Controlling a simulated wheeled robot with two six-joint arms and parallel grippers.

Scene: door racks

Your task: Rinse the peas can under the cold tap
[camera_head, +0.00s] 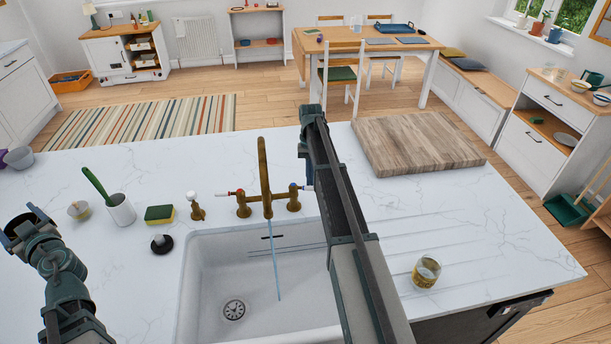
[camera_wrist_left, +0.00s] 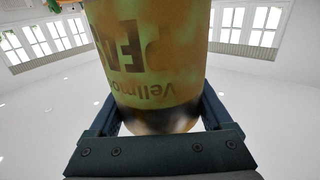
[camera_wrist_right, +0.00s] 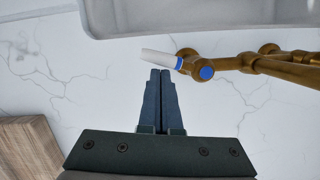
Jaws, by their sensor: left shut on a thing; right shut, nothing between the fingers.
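My left gripper (camera_wrist_left: 160,125) is shut on the peas can (camera_wrist_left: 150,60), a can with a yellow-green label whose dark lettering is upside down in the left wrist view. In the head view my right arm partly hides that handle.
Left of the tap stand a brush in a white cup (camera_head: 121,209), a sponge (camera_head: 159,214) and a black plug (camera_head: 162,243). A wooden board (camera_head: 415,145) lies at the back right. The counter between is clear.

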